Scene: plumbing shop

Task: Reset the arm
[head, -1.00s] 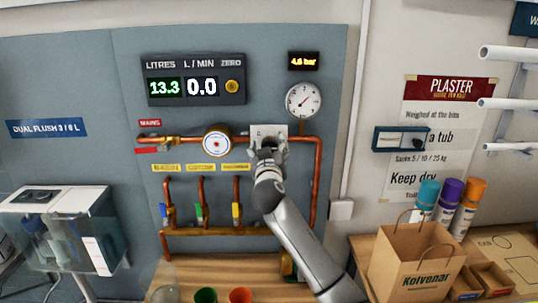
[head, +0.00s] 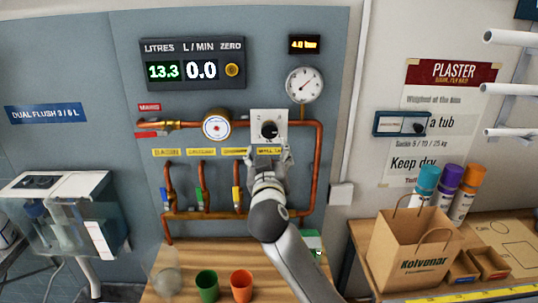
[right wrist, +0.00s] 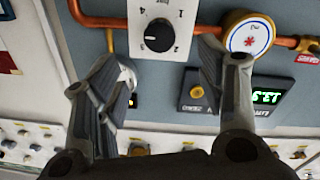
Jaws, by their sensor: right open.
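My right gripper (head: 270,155) is open and empty, just below the white dial plate (head: 283,124) with a black knob (head: 269,130). In the right wrist view my gripper (right wrist: 160,50) has its fingers spread, with the knob (right wrist: 158,35) showing between and beyond them, apart from both. The numbered plate (right wrist: 140,14) appears upside down there. My right arm reaches up from the bottom of the head view. My left gripper is not in view.
Copper pipes, a round meter (head: 216,125) and a pressure gauge (head: 305,85) surround the plate. A green cup (head: 207,284) and an orange cup (head: 241,284) stand on the wooden bench below. A paper bag (head: 412,252) stands at right.

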